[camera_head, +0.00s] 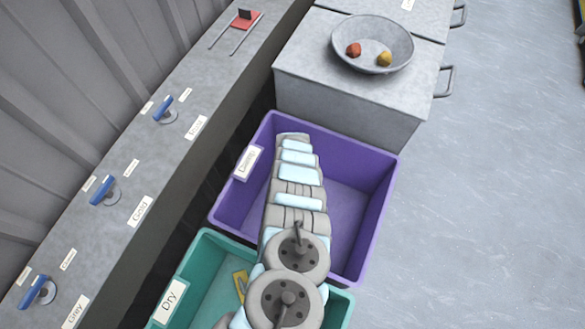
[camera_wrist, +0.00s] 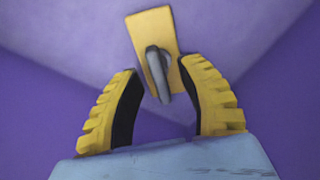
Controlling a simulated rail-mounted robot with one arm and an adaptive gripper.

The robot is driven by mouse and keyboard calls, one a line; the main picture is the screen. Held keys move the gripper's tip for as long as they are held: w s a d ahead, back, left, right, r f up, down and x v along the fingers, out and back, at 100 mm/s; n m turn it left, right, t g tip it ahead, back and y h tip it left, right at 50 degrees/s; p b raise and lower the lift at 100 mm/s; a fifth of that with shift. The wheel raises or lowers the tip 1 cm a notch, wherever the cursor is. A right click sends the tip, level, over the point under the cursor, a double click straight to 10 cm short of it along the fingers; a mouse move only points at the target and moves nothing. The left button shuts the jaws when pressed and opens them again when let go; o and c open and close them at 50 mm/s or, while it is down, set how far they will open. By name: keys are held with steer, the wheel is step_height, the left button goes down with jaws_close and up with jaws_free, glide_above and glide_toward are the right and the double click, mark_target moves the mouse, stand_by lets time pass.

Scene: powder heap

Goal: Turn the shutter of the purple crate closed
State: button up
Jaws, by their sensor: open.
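The purple crate (camera_head: 374,232) stands in the middle of the head view, and my arm reaches over it from below. In the wrist view its purple surface (camera_wrist: 70,30) carries a yellow plate (camera_wrist: 150,28) with a grey lever (camera_wrist: 157,72), which I take as the shutter. The lever runs nearly along the plate, slightly slanted. My gripper (camera_wrist: 161,72) is open, with one yellow finger on each side of the lever and a gap to both. Contact is not visible. In the head view my arm hides the shutter and my fingertips.
A teal crate (camera_head: 341,305) with its own yellow plate (camera_head: 240,286) stands in front. A grey cabinet (camera_head: 345,98) behind bears a bowl (camera_head: 345,30) with a red and a yellow lump. A ledge (camera_head: 110,165) with blue-handled taps runs along the left. The floor at right is clear.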

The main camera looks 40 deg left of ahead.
steer(key=shift+a+r, duration=0.15)
steer(key=shift+r, duration=0.55)
steer(key=shift+d+r, duration=0.2)
steer(key=shift+r, duration=0.55)
step_height(320, 180, up, 2)
steer(key=shift+a, duration=0.1)
steer(key=shift+r, duration=3.45)
